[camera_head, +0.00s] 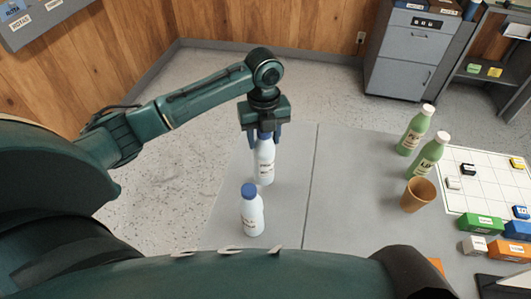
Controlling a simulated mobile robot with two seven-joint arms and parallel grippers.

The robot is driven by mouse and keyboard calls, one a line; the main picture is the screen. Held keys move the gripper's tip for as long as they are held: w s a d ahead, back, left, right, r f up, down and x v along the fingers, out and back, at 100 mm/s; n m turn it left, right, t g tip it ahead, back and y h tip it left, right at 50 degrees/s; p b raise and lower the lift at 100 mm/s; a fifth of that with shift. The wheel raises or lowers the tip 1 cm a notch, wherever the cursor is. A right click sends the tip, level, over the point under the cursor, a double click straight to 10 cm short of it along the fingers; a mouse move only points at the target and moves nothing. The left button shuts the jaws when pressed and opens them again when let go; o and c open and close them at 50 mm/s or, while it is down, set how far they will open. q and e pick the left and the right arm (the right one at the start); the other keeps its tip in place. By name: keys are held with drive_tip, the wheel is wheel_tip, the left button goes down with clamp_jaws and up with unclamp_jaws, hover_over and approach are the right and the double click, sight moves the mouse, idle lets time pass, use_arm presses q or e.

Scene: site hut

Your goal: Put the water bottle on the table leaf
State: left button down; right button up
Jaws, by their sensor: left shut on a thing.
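My left gripper (265,134) points down and is shut on a white water bottle (264,165) near its top. The held bottle is upright over the table leaf (226,180), the left section of the grey table beyond a seam. I cannot tell whether its base touches the surface. A second white bottle with a blue cap (251,212) stands on the leaf in front of it, nearer to me. My right gripper is not in view.
Two green bottles (416,131) (428,156) and a brown cup (418,195) stand on the table's right part. A white grid board (470,190) and several coloured blocks (481,224) lie further right. The table between seam and cup is clear. A grey cabinet (408,52) stands behind.

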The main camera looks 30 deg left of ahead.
use_arm(q)
drive_tip(key=shift+f, duration=0.65)
wheel_tip(320, 180, down, 4)
drive_tip(key=shift+r, duration=0.25)
drive_tip(key=c, duration=0.7)
unclamp_jaws()
drive_tip(key=shift+o, duration=0.2)
wheel_tip(320, 180, up, 11)
drive_tip(key=shift+f+b, duration=0.1)
drive_tip(key=shift+b, duration=0.25)
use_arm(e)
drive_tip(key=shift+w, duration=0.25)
use_arm(q)
drive_tip(key=shift+r, duration=0.65)
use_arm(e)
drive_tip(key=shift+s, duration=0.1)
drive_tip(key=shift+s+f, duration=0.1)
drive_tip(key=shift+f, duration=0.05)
